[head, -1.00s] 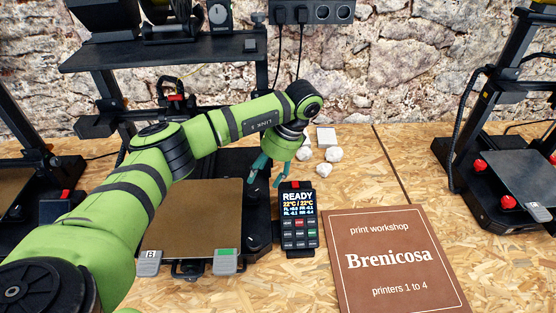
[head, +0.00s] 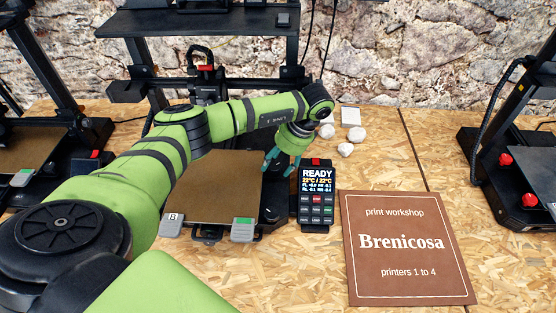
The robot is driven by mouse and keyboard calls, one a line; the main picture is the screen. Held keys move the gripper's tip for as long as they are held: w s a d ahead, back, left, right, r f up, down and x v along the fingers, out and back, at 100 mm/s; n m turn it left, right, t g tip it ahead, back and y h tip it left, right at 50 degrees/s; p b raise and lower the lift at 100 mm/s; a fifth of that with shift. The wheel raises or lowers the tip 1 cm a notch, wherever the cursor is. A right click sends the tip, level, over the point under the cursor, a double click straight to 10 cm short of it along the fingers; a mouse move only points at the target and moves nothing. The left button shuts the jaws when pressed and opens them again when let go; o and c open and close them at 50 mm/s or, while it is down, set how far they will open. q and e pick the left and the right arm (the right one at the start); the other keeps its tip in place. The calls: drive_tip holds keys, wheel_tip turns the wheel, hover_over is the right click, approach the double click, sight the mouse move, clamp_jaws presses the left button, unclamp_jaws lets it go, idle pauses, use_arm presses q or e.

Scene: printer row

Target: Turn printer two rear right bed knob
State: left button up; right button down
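The middle printer (head: 198,20), which I take as printer two, has a brown bed (head: 225,190) with grey clips at its front. My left arm reaches across the bed from the left. My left gripper (head: 281,165) points down by the bed's rear right corner, with its teal fingers apart. The rear right knob does not show; the arm and gripper cover that corner, and I cannot tell whether the fingers touch it. The control screen (head: 317,190) right of the bed reads READY, 22°C / 22°C, with small corner values; RR seems to be -0.4. My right gripper is not in view.
A brown sign (head: 405,245) lies right of the screen. White crumpled lumps (head: 345,150) and a pale block (head: 351,117) lie behind the gripper. Another printer with red knobs (head: 505,160) stands at the right, and one more bed (head: 25,155) at the left.

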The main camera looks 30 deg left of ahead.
use_arm(q)
drive_tip(key=c, duration=0.9)
drive_tip(key=shift+o, duration=0.2)
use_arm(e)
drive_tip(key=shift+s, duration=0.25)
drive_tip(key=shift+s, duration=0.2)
use_arm(q)
drive_tip(key=shift+m, duration=0.4)
